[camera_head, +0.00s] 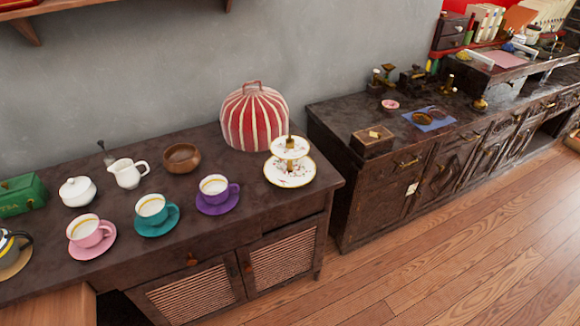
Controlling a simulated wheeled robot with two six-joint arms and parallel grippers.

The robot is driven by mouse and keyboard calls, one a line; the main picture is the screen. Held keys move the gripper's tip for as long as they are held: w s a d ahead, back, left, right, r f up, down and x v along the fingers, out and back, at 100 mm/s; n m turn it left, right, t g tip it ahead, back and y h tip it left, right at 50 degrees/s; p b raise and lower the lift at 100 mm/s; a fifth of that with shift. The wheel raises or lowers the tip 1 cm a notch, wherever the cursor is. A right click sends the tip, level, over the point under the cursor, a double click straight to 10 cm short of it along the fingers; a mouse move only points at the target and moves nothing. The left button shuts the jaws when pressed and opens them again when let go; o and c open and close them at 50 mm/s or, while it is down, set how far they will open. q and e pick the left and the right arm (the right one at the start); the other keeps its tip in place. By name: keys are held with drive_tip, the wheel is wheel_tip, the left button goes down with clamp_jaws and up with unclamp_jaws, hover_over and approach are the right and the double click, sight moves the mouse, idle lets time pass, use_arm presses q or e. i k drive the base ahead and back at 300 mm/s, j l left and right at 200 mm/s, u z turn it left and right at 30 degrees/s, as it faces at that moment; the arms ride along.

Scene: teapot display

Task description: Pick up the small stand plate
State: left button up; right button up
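A two-tier white cake stand with a gold stem stands near the right end of the dark wooden sideboard (312,197). Its small upper plate (280,150) is held above the larger lower plate (290,181), which has a floral pattern. The stem rises through the upper plate's middle to a gold top. Both plates look empty. Neither of my grippers shows in the head view.
A red-and-white striped tea cosy (254,120) stands just behind the stand. A purple cup (214,188) on its saucer is to the left, with a wooden bowl (181,158) behind. Teal (151,209) and pink (88,232) cups stand farther left. A gap separates the second cabinet (370,200).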

sight(280, 147)
drive_tip(key=u, duration=0.35)
drive_tip(key=i+l+u, duration=0.15)
drive_tip(key=l+u, duration=0.2)
drive_tip(key=l, duration=0.15)
drive_tip(key=i+l+u, duration=0.1)
drive_tip(key=l+u, duration=0.25)
drive_tip(key=l, duration=0.15)
drive_tip(key=l+u, duration=0.3)
drive_tip(key=l, duration=0.25)
drive_tip(key=i, duration=0.05)
